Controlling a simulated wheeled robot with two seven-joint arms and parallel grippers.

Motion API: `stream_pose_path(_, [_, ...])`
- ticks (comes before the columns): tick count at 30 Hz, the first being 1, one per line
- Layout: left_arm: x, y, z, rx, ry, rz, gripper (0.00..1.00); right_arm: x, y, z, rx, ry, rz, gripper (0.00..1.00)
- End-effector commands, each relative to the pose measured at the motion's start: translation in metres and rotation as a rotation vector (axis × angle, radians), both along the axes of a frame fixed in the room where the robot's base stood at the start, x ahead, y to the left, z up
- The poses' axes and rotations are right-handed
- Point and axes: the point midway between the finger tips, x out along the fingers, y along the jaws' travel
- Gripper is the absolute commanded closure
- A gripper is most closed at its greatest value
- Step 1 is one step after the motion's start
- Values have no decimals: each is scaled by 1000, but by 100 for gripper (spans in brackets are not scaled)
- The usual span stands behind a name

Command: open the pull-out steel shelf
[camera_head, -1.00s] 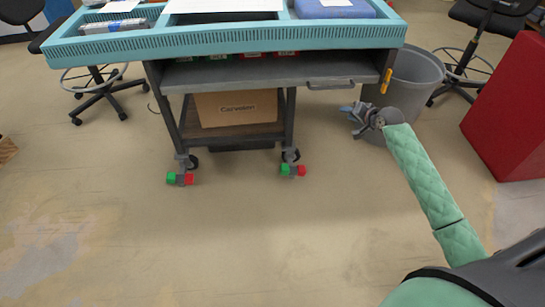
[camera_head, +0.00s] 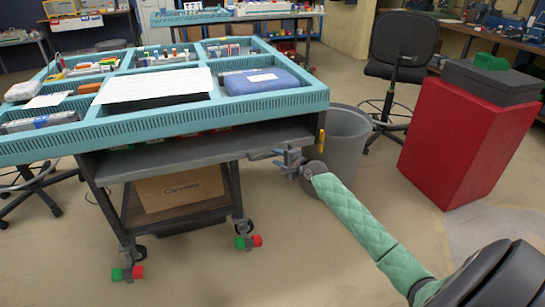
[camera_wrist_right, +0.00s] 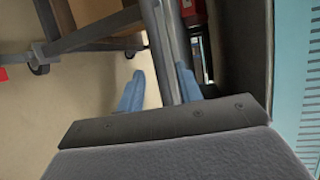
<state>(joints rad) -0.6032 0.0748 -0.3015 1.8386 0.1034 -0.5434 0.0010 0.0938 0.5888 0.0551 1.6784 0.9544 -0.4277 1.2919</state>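The pull-out steel shelf (camera_head: 200,150) is a grey slab under the teal tray-topped bench. Its bar handle (camera_head: 262,155) is at the right end of its front edge. My right gripper (camera_head: 289,161) is at that handle, on a green-sleeved arm from the lower right. In the right wrist view a grey bar (camera_wrist_right: 162,40), seemingly the handle, runs between the two blue fingers (camera_wrist_right: 160,92). The fingers are apart, with a visible gap between the left finger and the bar. The right finger is close to the bar; contact is unclear. My left gripper is not in view.
A grey bin (camera_head: 342,145) stands right behind my right gripper. A red block (camera_head: 460,140) with a dark box on top and a black chair (camera_head: 400,55) are further right. A cardboard box (camera_head: 180,190) sits on the bench's lower shelf. The floor in front is clear.

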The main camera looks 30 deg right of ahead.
Motion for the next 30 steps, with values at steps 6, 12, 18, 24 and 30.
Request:
stream_pose_path(6, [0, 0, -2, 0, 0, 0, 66, 23, 4, -5, -1, 1, 0, 64])
stream_pose_path(12, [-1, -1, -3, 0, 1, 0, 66, 33, 6, -6, -2, 1, 0, 64])
stream_pose_path(18, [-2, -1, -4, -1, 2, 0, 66, 34, 6, -7, -2, 1, 0, 64])
stream_pose_path(24, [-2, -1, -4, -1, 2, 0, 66, 33, 6, -6, -2, 1, 0, 84])
stream_pose_path(30, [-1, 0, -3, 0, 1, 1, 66, 33, 6, -7, -2, 1, 0, 100])
